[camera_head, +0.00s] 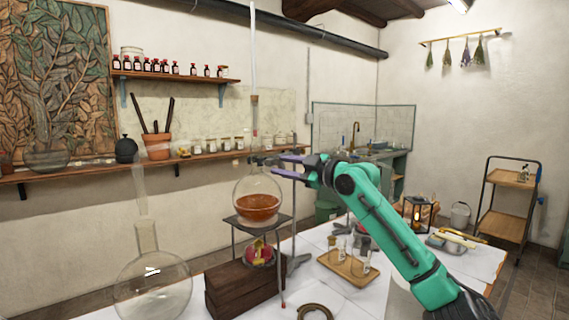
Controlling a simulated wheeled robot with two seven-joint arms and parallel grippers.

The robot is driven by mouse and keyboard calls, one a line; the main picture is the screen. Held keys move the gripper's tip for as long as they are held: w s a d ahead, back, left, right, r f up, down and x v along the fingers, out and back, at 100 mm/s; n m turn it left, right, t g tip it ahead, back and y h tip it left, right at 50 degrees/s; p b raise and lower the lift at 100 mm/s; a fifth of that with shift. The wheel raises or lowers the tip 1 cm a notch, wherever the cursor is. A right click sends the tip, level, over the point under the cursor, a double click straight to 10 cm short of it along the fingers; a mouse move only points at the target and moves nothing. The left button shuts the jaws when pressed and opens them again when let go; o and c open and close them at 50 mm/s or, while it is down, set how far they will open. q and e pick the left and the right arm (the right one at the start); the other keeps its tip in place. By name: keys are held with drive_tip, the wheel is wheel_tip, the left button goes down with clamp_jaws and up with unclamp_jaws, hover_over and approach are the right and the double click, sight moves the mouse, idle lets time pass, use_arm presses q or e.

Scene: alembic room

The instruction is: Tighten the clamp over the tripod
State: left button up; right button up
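The black tripod (262,222) stands on dark wooden blocks (245,290) at the table's middle left. A round flask (257,207) with amber liquid sits on it. Its neck rises to a stopper with a long thin tube. The clamp (262,160) is at the flask's neck, held from a thin upright stand rod (294,205). My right gripper (279,153), with purple fingers, points left at the clamp beside the neck. Its fingers look apart. Whether they touch the clamp is too small to tell. My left gripper is not in view.
A small red and yellow burner (259,252) is under the tripod. A large clear flask (153,285) stands at the near left. A wooden tray (347,270) with glassware, a dark ring (315,311) and a lantern (417,214) are on the table. A shelf (120,171) runs behind.

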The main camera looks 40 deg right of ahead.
clamp_jaws()
drive_tip(key=shift+m, duration=0.3)
drive_tip(key=m, duration=0.2)
drive_tip(key=shift+r+m+p, duration=0.1)
drive_tip(key=shift+m+p, duration=0.2)
drive_tip(key=m, duration=0.4)
drive_tip(key=shift+p, duration=0.35)
drive_tip(key=m+p, duration=0.1)
drive_tip(key=m, duration=0.5)
drive_tip(key=shift+m+p, duration=0.3)
drive_tip(key=shift+m, duration=0.1)
drive_tip(key=m+p, duration=0.2)
drive_tip(key=m, duration=0.3)
drive_tip(key=shift+r, duration=0.15)
drive_tip(key=m+p, duration=0.2)
drive_tip(key=m, duration=0.2)
drive_tip(key=shift+m+p, duration=1.1)
drive_tip(key=shift+m, duration=0.2)
